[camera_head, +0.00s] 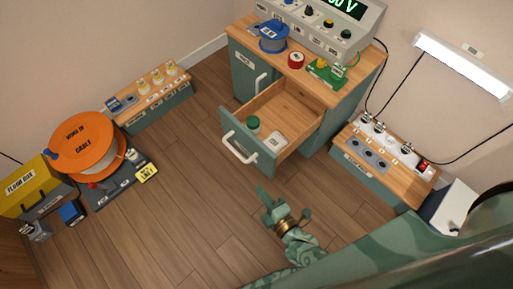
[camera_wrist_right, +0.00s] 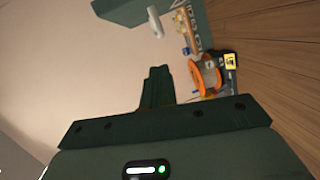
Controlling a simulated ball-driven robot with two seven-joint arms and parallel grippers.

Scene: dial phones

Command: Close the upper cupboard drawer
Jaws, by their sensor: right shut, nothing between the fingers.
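The cupboard (camera_head: 240,60) is teal with a wooden top and stands at the back. Its drawer (camera_head: 298,147) is pulled well out, with a teal front and a white bar handle (camera_head: 236,150). A green-lidded jar (camera_head: 253,124) and a pale block (camera_head: 273,138) are in the drawer. My right gripper (camera_head: 263,191) is shut and empty, in front of and below the drawer front in the picture, apart from it. In the right wrist view the gripper (camera_wrist_right: 158,72) points towards a teal panel with a white handle (camera_wrist_right: 154,22). My left gripper is out of view.
A bench instrument (camera_head: 330,25), a blue spool (camera_head: 272,37) and a red roll (camera_head: 296,60) stand on the cupboard top. A low unit (camera_head: 385,150) stands to the right. An orange cable reel (camera_head: 85,145) and a yellow box (camera_head: 35,185) are at left. The middle floor is clear.

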